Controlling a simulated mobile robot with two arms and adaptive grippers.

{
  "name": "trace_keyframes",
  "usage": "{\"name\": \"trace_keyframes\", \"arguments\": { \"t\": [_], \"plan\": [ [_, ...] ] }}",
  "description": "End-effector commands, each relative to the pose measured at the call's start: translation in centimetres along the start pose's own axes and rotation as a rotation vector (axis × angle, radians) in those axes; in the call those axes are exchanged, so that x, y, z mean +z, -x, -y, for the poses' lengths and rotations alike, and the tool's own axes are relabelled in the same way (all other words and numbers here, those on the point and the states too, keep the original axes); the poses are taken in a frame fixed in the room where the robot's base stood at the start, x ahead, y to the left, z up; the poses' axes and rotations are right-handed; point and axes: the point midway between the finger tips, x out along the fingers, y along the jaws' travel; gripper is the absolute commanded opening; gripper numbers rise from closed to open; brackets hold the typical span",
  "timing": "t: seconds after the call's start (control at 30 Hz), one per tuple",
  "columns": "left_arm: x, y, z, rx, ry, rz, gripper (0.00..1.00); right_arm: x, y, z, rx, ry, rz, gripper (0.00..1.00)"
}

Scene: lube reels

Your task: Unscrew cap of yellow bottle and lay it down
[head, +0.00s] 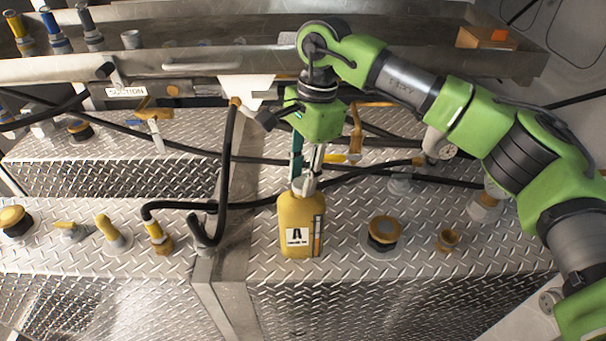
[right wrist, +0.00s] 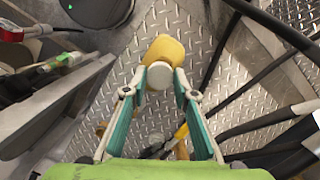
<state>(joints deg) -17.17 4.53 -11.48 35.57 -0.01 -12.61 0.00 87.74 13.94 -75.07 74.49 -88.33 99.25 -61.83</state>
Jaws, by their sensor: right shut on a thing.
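The yellow bottle (head: 297,232) stands upright on the diamond-plate deck in the middle of the head view, with a white label marked "A". It also shows in the right wrist view (right wrist: 164,48), beyond my fingertips. Its pale cap (head: 304,186) is at the bottle's neck, and in the right wrist view the cap (right wrist: 160,76) sits between the two fingertips. My right gripper (head: 306,181) points down over the bottle, its fingers shut on the cap. Whether the cap is loose on the neck cannot be told. My left gripper is in neither view.
A brown-topped filler cap (head: 385,230) and a small brass cup (head: 447,239) are right of the bottle. A black hose (head: 228,150) and other hoses run left and behind. Bare deck (head: 340,262) lies near the bottle. A metal shelf (head: 190,62) runs along the back.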

Motion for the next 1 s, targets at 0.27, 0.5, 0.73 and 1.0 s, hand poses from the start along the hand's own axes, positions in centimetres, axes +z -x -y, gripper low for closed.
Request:
{"name": "trace_keyframes", "arguments": {
  "t": [0.27, 0.5, 0.73, 1.0],
  "plan": [
    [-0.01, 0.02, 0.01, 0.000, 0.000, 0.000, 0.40, 0.05, -0.04, 0.11, 0.052, 0.326, 0.000, 0.06],
    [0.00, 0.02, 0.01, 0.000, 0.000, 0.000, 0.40, 0.01, -0.12, 0.09, 0.061, 0.392, 0.000, 0.06],
    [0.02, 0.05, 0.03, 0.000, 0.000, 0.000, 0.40, 0.03, -0.14, 0.11, 0.067, 0.428, 0.000, 0.06],
    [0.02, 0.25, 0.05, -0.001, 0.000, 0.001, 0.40, 0.10, -0.21, 0.18, 0.118, 0.751, 0.001, 0.06]
  ]
}}
